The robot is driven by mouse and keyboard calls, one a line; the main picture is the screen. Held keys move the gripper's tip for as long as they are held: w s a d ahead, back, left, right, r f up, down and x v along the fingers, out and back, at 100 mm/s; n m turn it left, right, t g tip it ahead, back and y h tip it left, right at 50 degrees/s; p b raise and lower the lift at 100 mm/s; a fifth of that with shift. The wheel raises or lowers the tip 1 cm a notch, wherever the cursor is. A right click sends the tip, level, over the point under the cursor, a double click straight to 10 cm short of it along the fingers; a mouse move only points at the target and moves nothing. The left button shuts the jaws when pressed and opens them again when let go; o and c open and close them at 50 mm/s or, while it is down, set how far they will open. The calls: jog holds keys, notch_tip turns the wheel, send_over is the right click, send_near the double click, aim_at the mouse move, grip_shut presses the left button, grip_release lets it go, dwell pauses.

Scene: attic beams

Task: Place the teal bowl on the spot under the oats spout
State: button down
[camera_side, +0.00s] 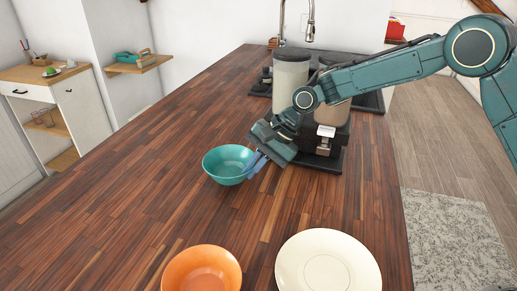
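The teal bowl (222,168) stands upright on the wooden counter, left of the dispenser. My gripper (257,163) is at the bowl's right rim, with its fingers reaching down there. I cannot tell whether the fingers are closed on the rim or only beside it. The dispenser (291,75) has two clear containers on a dark stand behind my gripper, partly hidden by my arm. A silver spout (325,134) shows on the right one, above a dark base (327,163). No label is readable, so which spout is for oats cannot be told.
An orange bowl (203,270) and a cream plate (328,265) stand at the near edge of the counter (130,190). A sink with a faucet (311,25) is behind the dispenser. The counter left of the teal bowl is clear.

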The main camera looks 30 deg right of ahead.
jog(key=shift+f, duration=0.95)
jog(key=shift+f, duration=0.1)
jog(key=c, duration=1.6)
grip_release()
jog(key=shift+v, duration=0.9)
notch_tip(320, 180, up, 8)
jog(key=shift+d, duration=0.35)
jog(key=shift+s, duration=0.1)
